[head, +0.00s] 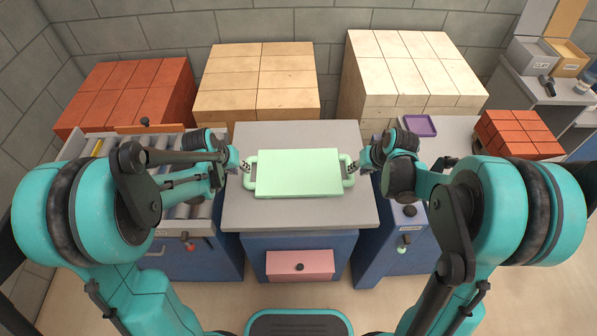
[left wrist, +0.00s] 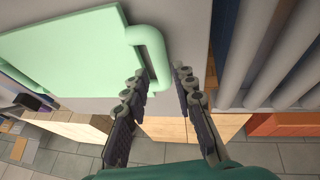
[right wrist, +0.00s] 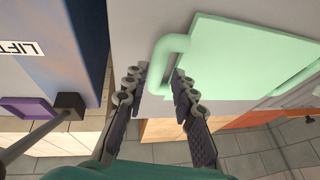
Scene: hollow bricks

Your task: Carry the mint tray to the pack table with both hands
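The mint tray (head: 299,173) lies flat on a grey-topped table (head: 300,212), with one looped handle at each short side. My left gripper (head: 246,167) is at the left handle. My right gripper (head: 352,168) is at the right handle. In the right wrist view its fingers (right wrist: 158,78) are spread, with the handle (right wrist: 168,58) at the gap between the tips. Neither gripper is closed on the tray. I cannot tell which table is the pack table.
Stacks of red (head: 135,92), tan (head: 258,80) and cream bricks (head: 412,70) stand behind. A roller conveyor (head: 185,226) is on the left. A purple tray (head: 420,125) and small red bricks (head: 518,134) are on the right. The table top in front of the tray is clear.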

